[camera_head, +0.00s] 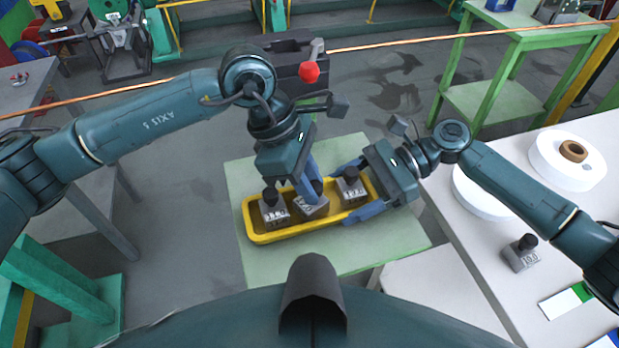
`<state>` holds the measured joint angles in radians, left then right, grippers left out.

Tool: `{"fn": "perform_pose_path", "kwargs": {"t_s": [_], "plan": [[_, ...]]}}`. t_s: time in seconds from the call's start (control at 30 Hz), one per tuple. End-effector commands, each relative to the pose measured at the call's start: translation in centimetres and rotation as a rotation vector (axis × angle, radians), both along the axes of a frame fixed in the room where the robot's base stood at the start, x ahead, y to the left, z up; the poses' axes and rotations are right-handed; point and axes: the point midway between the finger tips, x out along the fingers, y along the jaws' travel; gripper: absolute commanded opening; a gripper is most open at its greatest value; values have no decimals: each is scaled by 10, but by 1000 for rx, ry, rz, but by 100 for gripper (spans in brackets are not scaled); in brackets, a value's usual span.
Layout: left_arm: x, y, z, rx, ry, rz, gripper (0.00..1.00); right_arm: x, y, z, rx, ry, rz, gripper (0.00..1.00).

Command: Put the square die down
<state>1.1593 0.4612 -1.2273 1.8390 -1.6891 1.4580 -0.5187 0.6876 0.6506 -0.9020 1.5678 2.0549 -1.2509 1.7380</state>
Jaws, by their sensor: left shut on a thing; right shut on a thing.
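A yellow tray (262,239) sits on a pale green table top and holds three grey dies with dark knobs. One die (274,212) stands at the left end, one (311,207) in the middle and one (351,193) at the right end. My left gripper (309,187) points down into the tray and is shut on the middle die, at its knob. The fingers partly hide that die. My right gripper (356,190) reaches in from the right, with its fingers on both sides of the tray's right end, shut on the tray. I cannot tell the dies' hole shapes.
Another grey die (521,253) stands on the white table at right, near white reels (567,160). A copper-coloured wire (409,41) crosses behind my arms. A dark block (287,58) with a red-knobbed lever stands behind the tray. The green table top (240,177) is clear around the tray.

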Motion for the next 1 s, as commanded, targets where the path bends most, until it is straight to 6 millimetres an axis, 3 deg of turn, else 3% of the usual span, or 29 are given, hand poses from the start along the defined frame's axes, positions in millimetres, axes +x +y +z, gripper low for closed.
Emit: {"fn": "perform_pose_path", "kwargs": {"t_s": [0.2, 0.23, 0.47, 0.77, 1.0], "plan": [[0, 0, -2, -2, 0, 0, 0, 1, 0, 0, 0, -1, -2, 43], [0, 0, -3, 0, 0, 1, 25, 1, 0, 0, 0, -1, -2, 43], [0, 0, -3, 0, 0, 0, 43, 1, 0, 0, 0, -1, -2, 43], [0, 0, 1, 0, -1, -1, 44, 1, 0, 1, 1, -2, -1, 43], [5, 14, 35, -1, -5, 1, 44, 0, 0, 1, 1, -1, -1, 43]]}}
